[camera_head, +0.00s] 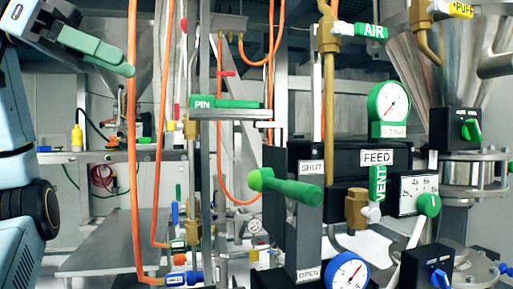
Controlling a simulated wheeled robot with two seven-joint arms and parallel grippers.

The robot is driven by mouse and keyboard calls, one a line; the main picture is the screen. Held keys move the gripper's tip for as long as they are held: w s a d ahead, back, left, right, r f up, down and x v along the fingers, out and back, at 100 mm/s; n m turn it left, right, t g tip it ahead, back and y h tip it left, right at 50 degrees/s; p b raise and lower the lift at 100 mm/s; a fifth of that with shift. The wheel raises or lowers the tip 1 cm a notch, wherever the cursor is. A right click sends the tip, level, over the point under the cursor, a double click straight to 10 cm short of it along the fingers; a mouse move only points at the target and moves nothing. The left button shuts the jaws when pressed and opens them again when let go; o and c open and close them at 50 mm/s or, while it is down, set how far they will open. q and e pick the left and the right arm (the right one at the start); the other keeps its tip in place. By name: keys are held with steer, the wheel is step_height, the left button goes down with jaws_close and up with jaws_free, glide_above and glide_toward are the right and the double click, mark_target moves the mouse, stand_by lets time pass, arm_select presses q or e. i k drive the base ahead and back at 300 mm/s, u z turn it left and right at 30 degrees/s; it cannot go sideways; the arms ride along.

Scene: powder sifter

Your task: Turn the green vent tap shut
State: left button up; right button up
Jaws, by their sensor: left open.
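The green vent tap (378,184) is a green handle marked VENT in white, right of centre. It stands about upright, below the FEED label and beside a brass valve body (356,206). A white piece shows at its lower end. My left gripper (122,66) is at the upper left, with green fingers pointing right and slightly down. It is open and empty, far to the left of the tap and apart from it. My right gripper is not in view.
A green lever (290,188) with a round knob sticks out between SHUT and OPEN labels, left of the tap. A green PIN handle (225,103), orange hoses (131,150) and metal posts stand between my left gripper and the tap. A green-rimmed gauge (390,104) is above it.

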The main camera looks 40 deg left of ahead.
mark_target(377, 174)
steer(key=k, duration=1)
